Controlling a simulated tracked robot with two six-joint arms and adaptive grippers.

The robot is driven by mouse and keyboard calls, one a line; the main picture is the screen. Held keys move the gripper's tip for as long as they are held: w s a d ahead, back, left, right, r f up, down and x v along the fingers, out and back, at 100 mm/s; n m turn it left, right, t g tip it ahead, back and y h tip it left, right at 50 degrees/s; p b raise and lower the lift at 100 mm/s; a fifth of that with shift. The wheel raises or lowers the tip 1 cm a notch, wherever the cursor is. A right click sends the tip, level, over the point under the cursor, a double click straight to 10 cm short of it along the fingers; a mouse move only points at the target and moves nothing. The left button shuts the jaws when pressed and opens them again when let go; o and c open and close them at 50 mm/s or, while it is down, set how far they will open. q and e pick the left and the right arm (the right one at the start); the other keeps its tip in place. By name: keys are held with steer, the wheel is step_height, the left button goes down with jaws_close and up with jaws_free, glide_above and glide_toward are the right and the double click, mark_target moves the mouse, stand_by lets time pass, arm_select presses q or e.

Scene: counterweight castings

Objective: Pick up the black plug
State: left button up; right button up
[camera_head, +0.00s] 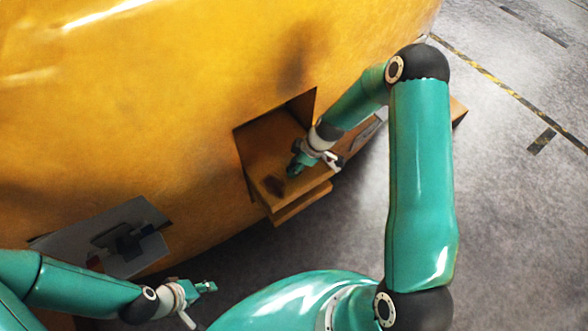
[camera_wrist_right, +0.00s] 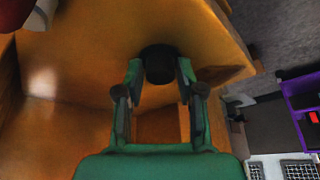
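The black plug (camera_wrist_right: 158,64) is a dark round piece at the fingertips of my right gripper (camera_wrist_right: 159,72) in the right wrist view. One finger lies against each side of it, and the gripper looks shut on it. In the head view my right gripper (camera_head: 293,170) reaches into a square opening in the large yellow casting, over its ledge. The plug is hard to make out there, and I cannot tell whether it touches the ledge. My left gripper (camera_head: 205,287) is low at the left, away from the plug; its finger gap is too small to read.
The yellow casting (camera_head: 180,110) fills the upper left. The opening's ledge (camera_head: 262,150) bears a dark brown patch (camera_head: 273,185). A grey plate (camera_head: 75,240) with a dark part is at the casting's lower left. Grey floor (camera_head: 500,200) is open at right. A purple frame (camera_wrist_right: 298,105) shows in the wrist view.

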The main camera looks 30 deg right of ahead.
steer(key=shift+s, duration=0.1)
jaws_close()
step_height(320, 180, up, 20)
steer(key=b, duration=0.1)
stand_by(0.4)
steer(key=shift+f, duration=0.1)
